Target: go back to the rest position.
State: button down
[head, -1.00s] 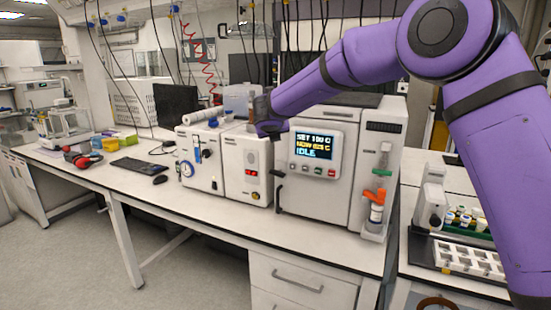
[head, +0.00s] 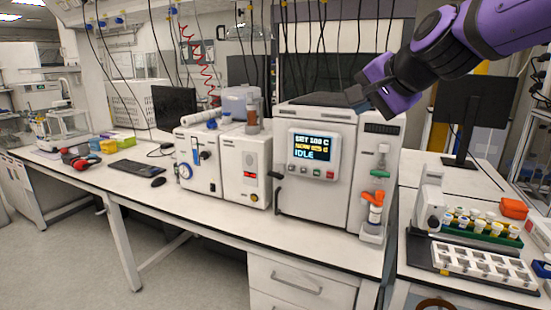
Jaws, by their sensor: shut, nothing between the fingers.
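My gripper (head: 368,104) is in the upper right of the head view, at the end of my purple arm. It hangs in the air in front of the top right of the large white reactor unit (head: 318,180), whose screen reads a set value and IDLE. The gripper is shut and holds nothing. Its fingertips are dark and point left and down; whether they touch the unit cannot be told.
Two smaller white units (head: 247,168) stand left of the reactor unit. A rack of several vials (head: 480,229) and a white tray (head: 484,264) sit on the right bench, with a monitor (head: 474,115) behind. The front bench strip is clear.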

jog(key=s+d+f+n+g+h, duration=0.1)
jog(key=s+d+f+n, duration=0.1)
jog(key=s, duration=0.6)
jog(key=s+d+f+n+g+h, duration=0.2)
jog(key=s+d+f+n, duration=0.1)
jog(key=s+d+f, duration=0.2)
jog(key=s+d+f+n+g+h, duration=0.1)
jog(key=s+d+f+n, duration=0.2)
jog(key=s+d, duration=0.3)
jog(key=s, duration=0.4)
jog(key=shift+s+d+f+g+h, duration=0.3)
jog(key=shift+d+f+g, duration=0.05)
jog(key=shift+d+g, duration=0.05)
jog(key=c, duration=1.8)
grip_release()
jog(key=shift+c, duration=0.2)
